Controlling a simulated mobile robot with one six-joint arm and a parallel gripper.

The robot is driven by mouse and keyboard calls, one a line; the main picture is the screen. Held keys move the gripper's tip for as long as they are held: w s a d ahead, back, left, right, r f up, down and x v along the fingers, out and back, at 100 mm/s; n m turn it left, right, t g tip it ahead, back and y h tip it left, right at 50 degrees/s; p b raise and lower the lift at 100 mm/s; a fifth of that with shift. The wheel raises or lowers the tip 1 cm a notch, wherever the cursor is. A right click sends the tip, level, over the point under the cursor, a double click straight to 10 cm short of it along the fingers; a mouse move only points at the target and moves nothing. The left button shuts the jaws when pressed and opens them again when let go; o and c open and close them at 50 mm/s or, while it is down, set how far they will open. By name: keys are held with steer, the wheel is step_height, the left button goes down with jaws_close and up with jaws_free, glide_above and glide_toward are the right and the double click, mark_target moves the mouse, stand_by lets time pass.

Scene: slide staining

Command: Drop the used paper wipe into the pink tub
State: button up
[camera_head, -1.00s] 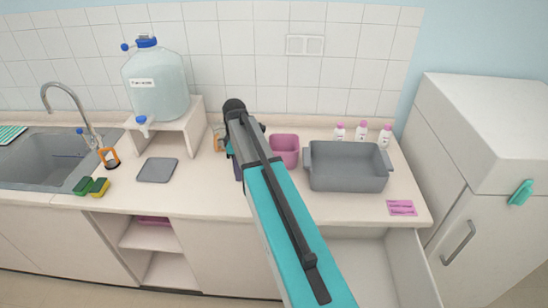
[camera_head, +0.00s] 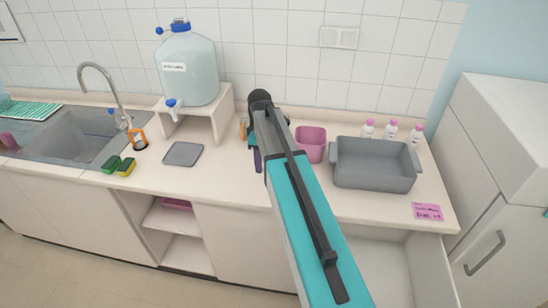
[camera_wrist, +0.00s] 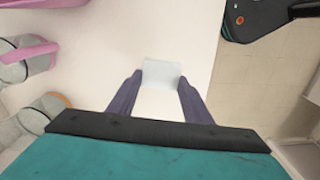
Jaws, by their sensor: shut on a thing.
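The pink tub (camera_head: 311,140) stands on the counter just right of my arm in the head view. Part of a pink rim, likely the same tub, shows at the top left of the wrist view (camera_wrist: 40,4). My gripper (camera_wrist: 160,80) has two purple fingers and is shut on the white paper wipe (camera_wrist: 160,72), a small pale square sheet. The wipe is over the pale counter near its front edge. In the head view my arm hides the wipe and most of the gripper, which is left of the tub.
A grey basin (camera_head: 375,165) stands right of the tub, with small pink-capped bottles (camera_head: 390,131) behind it. A water carboy (camera_head: 189,68) on a stand, a grey mat (camera_head: 183,154) and a sink (camera_head: 82,138) are to the left. An open drawer (camera_head: 380,262) juts out below the basin.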

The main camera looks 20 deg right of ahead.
steer(key=s+a+f+m+b, duration=0.1)
steer(key=a+b, duration=0.2)
steer(key=s+a+f+m+b, duration=0.1)
steer(key=a+b, duration=0.2)
steer(key=s+a+f+m+b, duration=0.1)
steer(key=s+a+f+b, duration=0.1)
steer(key=a+b, duration=0.2)
steer(key=shift+m, duration=0.3)
steer(key=shift+s+a+m+b, duration=0.3)
steer(key=shift+s+a+b, duration=0.1)
steer(key=shift+a+b, duration=0.2)
